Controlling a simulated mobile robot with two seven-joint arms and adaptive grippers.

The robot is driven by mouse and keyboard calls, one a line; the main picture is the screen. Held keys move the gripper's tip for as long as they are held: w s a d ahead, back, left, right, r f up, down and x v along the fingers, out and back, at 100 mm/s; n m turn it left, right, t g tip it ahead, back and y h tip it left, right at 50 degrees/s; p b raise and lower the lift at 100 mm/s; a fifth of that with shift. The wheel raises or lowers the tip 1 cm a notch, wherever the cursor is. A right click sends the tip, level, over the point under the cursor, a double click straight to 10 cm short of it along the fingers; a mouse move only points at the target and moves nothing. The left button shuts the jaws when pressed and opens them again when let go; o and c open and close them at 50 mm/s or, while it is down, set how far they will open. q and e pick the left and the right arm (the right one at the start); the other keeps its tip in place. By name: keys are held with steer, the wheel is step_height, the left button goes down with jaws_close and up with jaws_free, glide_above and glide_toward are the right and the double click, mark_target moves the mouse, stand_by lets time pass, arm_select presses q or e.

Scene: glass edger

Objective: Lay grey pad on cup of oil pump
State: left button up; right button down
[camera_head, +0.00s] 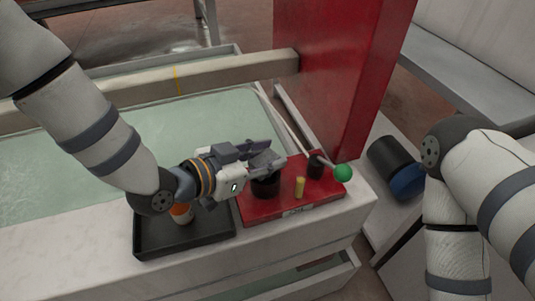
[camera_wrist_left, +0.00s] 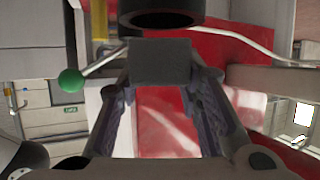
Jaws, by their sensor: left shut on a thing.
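My left gripper (camera_head: 272,158) is shut on the grey pad (camera_head: 262,161). The pad is a small flat dark-grey square, and it also shows between the fingertips in the left wrist view (camera_wrist_left: 160,62). In the head view the pad overlaps the top of the black round cup (camera_head: 265,187) on the red oil pump (camera_head: 290,208). In the wrist view the cup (camera_wrist_left: 160,18) shows just beyond the pad. I cannot tell whether they touch. The pump's lever ends in a green knob (camera_head: 342,173). My right gripper is out of view.
A black tray (camera_head: 160,249) with an orange and white item (camera_head: 182,212) stands left of the pump. A yellow post (camera_head: 300,187) and a small black cylinder (camera_head: 315,167) stand right of the cup. A red column (camera_head: 335,75) rises behind. A water-filled basin (camera_head: 50,160) lies at left.

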arm_select(q)
steer(key=shift+w+f, duration=0.15)
steer(key=shift+f, duration=0.5)
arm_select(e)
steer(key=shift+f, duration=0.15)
arm_select(q)
steer(key=o, duration=0.8)
steer(key=shift+o, duration=0.2)
steer(key=shift+r, duration=0.25)
steer(key=shift+a+r, duration=0.15)
steer(key=shift+r, duration=0.55)
steer(key=p+v, duration=0.1)
steer(key=v, duration=1)
steer(key=shift+s+a+p, duration=0.25)
steer(key=shift+p, duration=0.05)
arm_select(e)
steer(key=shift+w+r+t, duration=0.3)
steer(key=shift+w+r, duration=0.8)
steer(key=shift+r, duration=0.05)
